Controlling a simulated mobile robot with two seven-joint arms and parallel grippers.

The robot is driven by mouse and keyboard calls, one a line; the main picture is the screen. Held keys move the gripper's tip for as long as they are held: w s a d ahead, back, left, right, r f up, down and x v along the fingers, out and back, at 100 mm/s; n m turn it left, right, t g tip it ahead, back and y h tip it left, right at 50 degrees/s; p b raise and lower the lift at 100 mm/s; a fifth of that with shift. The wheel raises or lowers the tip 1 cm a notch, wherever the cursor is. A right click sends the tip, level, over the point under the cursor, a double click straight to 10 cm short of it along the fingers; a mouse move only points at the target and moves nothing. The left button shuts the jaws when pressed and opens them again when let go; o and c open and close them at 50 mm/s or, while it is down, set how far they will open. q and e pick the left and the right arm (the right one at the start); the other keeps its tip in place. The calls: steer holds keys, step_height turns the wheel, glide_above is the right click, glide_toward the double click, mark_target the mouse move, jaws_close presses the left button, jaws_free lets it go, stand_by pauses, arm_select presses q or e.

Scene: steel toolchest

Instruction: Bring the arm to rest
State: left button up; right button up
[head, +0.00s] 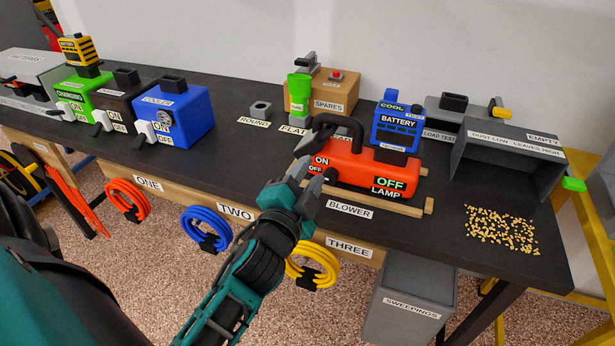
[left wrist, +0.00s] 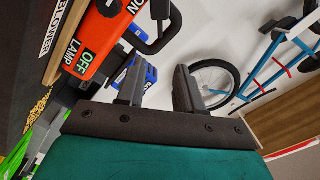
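My left arm reaches in from the bottom of the head view, and its teal and grey left gripper (head: 303,183) is beside the left end of the orange blower (head: 352,166). In the left wrist view the left gripper's two fingers (left wrist: 160,88) stand apart with nothing between them. The blower sits on the dark bench behind the label BLOWER; its lamp label reads OFF. Whether the gripper touches the blower cannot be told. My right gripper is not in view.
A blue battery (head: 396,128) stands behind the blower. A grey tray (head: 508,160) and scattered yellow pellets (head: 502,230) are at the right of the bench (head: 240,165). A blue cooler box (head: 183,117) stands left. A grey sweepings bin (head: 408,290) is below the front edge.

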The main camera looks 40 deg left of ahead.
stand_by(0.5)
arm_select(q)
steer(key=s+d+f+n+g+h, duration=0.2)
steer(key=s+d+f, duration=0.1)
steer(key=f, duration=0.4)
steer(key=s+d+f+n+g+h, duration=0.2)
steer(key=s+d+f, duration=0.1)
steer(key=s+f, duration=0.2)
steer(key=s+d+f+n+g+h, duration=0.2)
steer(key=s+d+f, duration=0.1)
steer(key=f, duration=0.6)
steer(key=shift+s+d+f+g+h, duration=0.3)
steer(key=shift+s+f, duration=0.1)
steer(key=shift+s, duration=0.1)
stand_by(1.1)
